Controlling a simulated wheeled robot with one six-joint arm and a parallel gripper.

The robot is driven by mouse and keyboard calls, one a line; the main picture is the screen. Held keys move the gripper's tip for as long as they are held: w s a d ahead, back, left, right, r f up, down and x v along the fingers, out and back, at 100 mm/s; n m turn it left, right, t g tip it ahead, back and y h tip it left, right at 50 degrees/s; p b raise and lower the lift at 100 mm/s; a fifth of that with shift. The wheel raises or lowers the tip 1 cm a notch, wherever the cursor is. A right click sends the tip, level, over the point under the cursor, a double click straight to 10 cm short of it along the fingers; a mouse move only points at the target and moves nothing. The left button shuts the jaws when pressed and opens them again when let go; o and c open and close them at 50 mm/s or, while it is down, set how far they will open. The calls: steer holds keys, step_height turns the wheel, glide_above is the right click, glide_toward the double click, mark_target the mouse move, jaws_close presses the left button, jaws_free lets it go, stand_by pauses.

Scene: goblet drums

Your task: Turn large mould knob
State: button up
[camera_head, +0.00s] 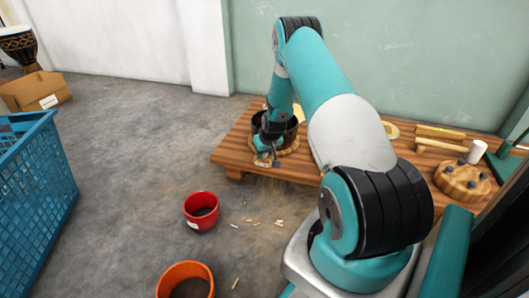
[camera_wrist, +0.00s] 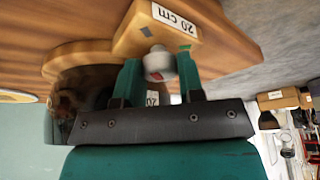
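The large mould is a dark round pot (camera_head: 291,131) on a round wooden base at the left part of the low slatted wooden platform (camera_head: 232,150). In the wrist view its wooden block (camera_wrist: 195,22) bears a "20 cm" label, with a dark mark and a green mark. A pale grey knob (camera_wrist: 158,61) with a small red mark projects from this block. My gripper (camera_wrist: 159,68) has its two teal fingers on either side of the knob, apparently touching it. In the head view my gripper (camera_head: 267,154) is at the mould's front, and my arm hides part of the mould.
A round wooden block with dark knobs (camera_head: 462,180), a white cylinder (camera_head: 477,151) and a mallet-like wooden tool (camera_head: 440,144) lie on the platform's right. A red bucket (camera_head: 201,211) and an orange bucket (camera_head: 184,284) stand on the floor. A blue crate (camera_head: 40,200) is at left.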

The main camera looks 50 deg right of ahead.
steer(key=shift+c, duration=1.2)
steer(key=shift+r+p, duration=0.1)
steer(key=shift+p, duration=0.25)
steer(key=m+h+p, duration=0.1)
steer(key=m+p, duration=0.1)
steer(key=m, duration=0.1)
steer(key=shift+a+r+g, duration=0.1)
steer(key=shift+g, duration=0.3)
steer(key=m+p, duration=0.2)
steer(key=shift+m+g+h, duration=0.3)
steer(key=shift+h, duration=0.1)
steer(key=m+g+p, duration=0.1)
steer(key=m, duration=0.2)
steer(key=shift+w+m+h, duration=0.15)
steer(key=shift+m+h, duration=0.15)
steer(key=m, duration=0.2)
steer(key=m+g, duration=0.2)
steer(key=m, duration=0.1)
steer(key=shift+w+f+m, duration=0.15)
steer(key=shift+f+m, duration=0.1)
steer(key=shift+m, duration=0.05)
steer(key=m+g+b, duration=0.1)
steer(key=m+g, duration=0.1)
steer(key=m, duration=0.2)
steer(key=shift+w+m+b, duration=0.1)
steer(key=shift+m+b, duration=0.2)
steer(key=shift+m, duration=0.1)
